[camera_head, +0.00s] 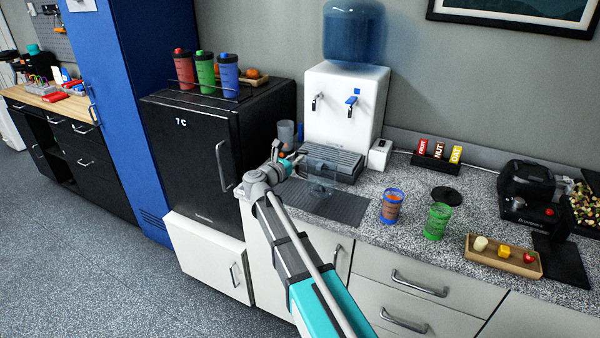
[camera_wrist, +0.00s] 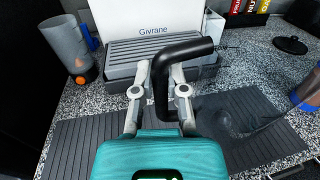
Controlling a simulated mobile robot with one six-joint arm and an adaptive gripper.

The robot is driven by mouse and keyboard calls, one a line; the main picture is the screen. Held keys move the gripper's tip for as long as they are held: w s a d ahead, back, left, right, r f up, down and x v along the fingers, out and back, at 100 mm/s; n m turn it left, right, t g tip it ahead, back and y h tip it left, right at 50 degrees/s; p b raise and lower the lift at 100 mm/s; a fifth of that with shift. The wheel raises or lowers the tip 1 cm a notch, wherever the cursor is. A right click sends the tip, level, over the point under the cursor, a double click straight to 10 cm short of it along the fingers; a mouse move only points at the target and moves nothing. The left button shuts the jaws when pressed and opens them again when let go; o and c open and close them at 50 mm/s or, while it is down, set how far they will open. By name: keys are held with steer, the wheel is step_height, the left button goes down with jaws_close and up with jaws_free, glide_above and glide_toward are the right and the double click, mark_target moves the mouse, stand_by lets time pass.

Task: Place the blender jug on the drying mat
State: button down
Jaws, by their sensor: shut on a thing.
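My gripper (camera_head: 284,166) is shut on the black handle of the blender jug. The jug (camera_head: 322,168) is clear and faint in the head view, over the dark ribbed drying mat (camera_head: 345,210) in front of the water dispenser. In the wrist view my gripper (camera_wrist: 160,95) has its fingers on either side of the black handle (camera_wrist: 190,49), and the clear jug body is hard to make out. The ribbed mat (camera_wrist: 75,150) spreads below both sides of the gripper there. I cannot tell whether the jug's bottom touches the mat.
The water dispenser (camera_head: 342,105) with its grey drip tray (camera_head: 332,160) stands just behind the mat. A grey cup (camera_head: 285,134) is left of it. A blue-rimmed cup (camera_head: 391,207) and a green cup (camera_head: 437,221) stand right of the mat. A black appliance (camera_head: 525,185) is farther right.

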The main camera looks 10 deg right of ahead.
steer(key=shift+w, duration=0.1)
stand_by(0.3)
steer(key=shift+w+f+b, duration=0.25)
steer(key=shift+f+b, duration=0.15)
steer(key=shift+f, duration=0.05)
steer(key=shift+w+f+b, duration=0.15)
steer(key=shift+f+b, duration=1.45)
steer(key=shift+f, duration=0.2)
steer(key=c, duration=0.7)
jaws_free()
steer(key=shift+r, duration=0.25)
steer(key=v, duration=1.2)
